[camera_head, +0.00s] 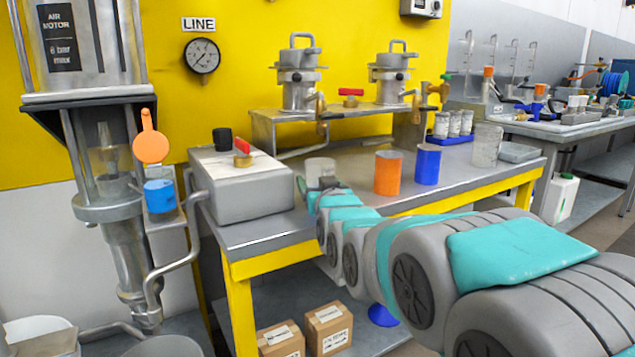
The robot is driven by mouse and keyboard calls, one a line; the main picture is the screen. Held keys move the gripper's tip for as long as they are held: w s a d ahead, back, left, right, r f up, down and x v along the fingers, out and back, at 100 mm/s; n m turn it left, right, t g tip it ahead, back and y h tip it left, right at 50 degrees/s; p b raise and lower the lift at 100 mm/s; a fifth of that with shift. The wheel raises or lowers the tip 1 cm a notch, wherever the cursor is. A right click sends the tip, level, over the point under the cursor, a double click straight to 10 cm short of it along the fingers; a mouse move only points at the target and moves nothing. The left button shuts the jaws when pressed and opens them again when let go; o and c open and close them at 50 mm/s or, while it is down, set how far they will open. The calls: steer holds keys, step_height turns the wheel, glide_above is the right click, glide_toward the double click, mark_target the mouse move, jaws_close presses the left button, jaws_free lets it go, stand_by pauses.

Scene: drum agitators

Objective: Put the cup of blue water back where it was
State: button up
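A solid-looking blue cup (428,165) stands upright on the yellow-framed bench, right of an orange cup (388,173). Another blue vessel (160,196) sits on a small ledge beside the air motor column, under an orange disc. I cannot tell which blue one holds the water. My arm reaches in from the lower right, and my gripper (325,184) is at its far end over the bench, left of the orange cup. A pale grey cup (320,168) shows right at the gripper; whether it is held or stands behind is unclear. The fingers are small and partly hidden by the arm.
A grey box (240,184) with a red-handled valve fills the bench's left end. A raised shelf (345,112) with two metal pots stands behind. Clear cups (487,145) and a blue tray (450,137) of small cups are at the right. Cartons lie below.

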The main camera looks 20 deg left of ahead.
steer(key=shift+f, duration=0.15)
steer(key=o, duration=1.3)
steer(key=shift+r, duration=0.25)
steer(key=v, duration=1.2)
steer(key=shift+s, duration=0.1)
steer(key=shift+f, duration=0.1)
